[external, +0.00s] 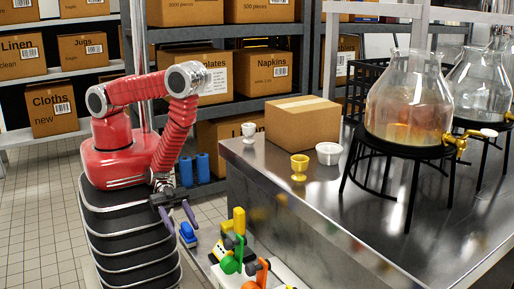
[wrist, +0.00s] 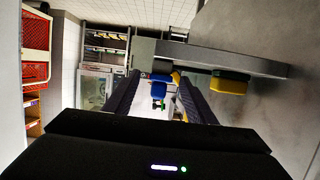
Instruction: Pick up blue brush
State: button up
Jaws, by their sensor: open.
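The blue brush (external: 187,232) shows low beside the metal counter, just below and right of my gripper (external: 178,213). In the wrist view a blue piece, likely the same brush (wrist: 160,88), appears in the gap between the two dark fingers of my gripper (wrist: 156,80). The fingers are apart and point downward in the external view. I cannot tell how far the brush lies from the fingertips, and I see no contact. Part of the brush is hidden in both views.
Green (external: 231,262) and orange (external: 262,272) brushes and yellow pieces stand close to the right of the blue brush. The metal counter (external: 235,180) rises beside them and holds a yellow cup (external: 299,167), a white bowl (external: 329,153), a carton (external: 303,116) and glass dispensers (external: 410,100).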

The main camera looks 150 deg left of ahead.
aim_at(188, 235)
jog(key=shift+x, duration=2.5)
jog(key=c, duration=1.2)
jog(key=shift+r, duration=0.15)
jog(key=shift+r, duration=4.9)
